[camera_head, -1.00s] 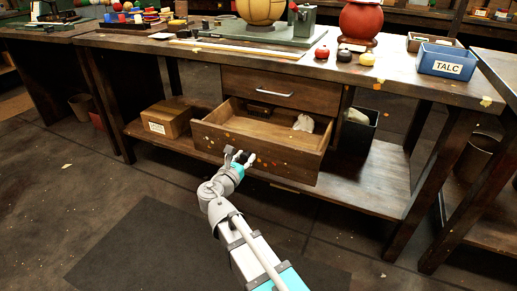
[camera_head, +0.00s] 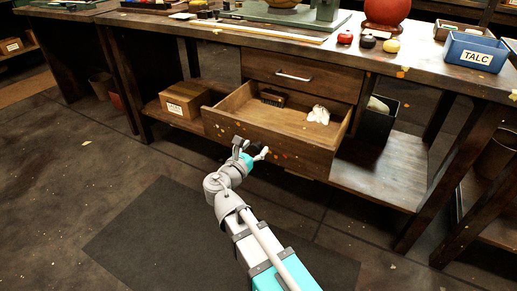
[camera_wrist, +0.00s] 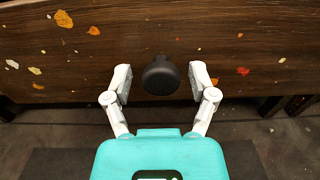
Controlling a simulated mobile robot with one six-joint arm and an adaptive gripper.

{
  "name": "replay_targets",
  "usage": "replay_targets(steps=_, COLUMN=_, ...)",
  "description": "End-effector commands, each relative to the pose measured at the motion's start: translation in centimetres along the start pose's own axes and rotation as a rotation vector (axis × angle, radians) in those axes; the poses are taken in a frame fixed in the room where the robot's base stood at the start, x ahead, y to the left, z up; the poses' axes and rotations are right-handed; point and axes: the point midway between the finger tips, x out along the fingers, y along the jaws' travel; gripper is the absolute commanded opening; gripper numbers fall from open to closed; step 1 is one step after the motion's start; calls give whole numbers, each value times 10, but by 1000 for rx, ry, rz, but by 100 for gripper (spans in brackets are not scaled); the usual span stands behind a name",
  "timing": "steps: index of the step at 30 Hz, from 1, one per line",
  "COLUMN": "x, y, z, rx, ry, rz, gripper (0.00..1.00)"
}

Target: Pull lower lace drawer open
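The lower drawer (camera_head: 275,145) of the wooden workbench stands open, its front pulled out toward me and its inside visible. A dark brush (camera_head: 272,98) and a small whitish bundle (camera_head: 318,115) lie in it. In the wrist view the drawer front (camera_wrist: 70,55) fills the top, with a round black knob (camera_wrist: 160,76) at the middle. My gripper (camera_wrist: 161,82) is open, one finger on each side of the knob with visible gaps. In the head view my gripper (camera_head: 250,148) is at the drawer front, and the knob is mostly hidden between its fingers.
The upper drawer (camera_head: 310,83) is closed, with a bar handle (camera_head: 294,76). On the lower shelf are a cardboard box (camera_head: 184,100) at left and a black bin (camera_head: 378,120) at right. A blue TALC box (camera_head: 476,52) stands on the benchtop. The floor in front is clear.

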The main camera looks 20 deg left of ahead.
Motion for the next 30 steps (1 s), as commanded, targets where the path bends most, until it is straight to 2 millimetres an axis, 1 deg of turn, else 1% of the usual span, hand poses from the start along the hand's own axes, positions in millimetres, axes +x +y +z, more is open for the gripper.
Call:
replay_targets(steps=11, x=0, y=-1, z=0, rx=1, ry=1, rz=-2, gripper=80)
replay_targets(steps=17, x=-7, y=-1, z=0, rx=1, ry=1, rz=-1, gripper=80)
replay_targets(steps=23, x=-25, y=-2, z=0, rx=1, ry=1, rz=0, gripper=80)
replay_targets(steps=30, x=-57, y=-2, z=0, rx=1, ry=1, rz=-1, gripper=80)
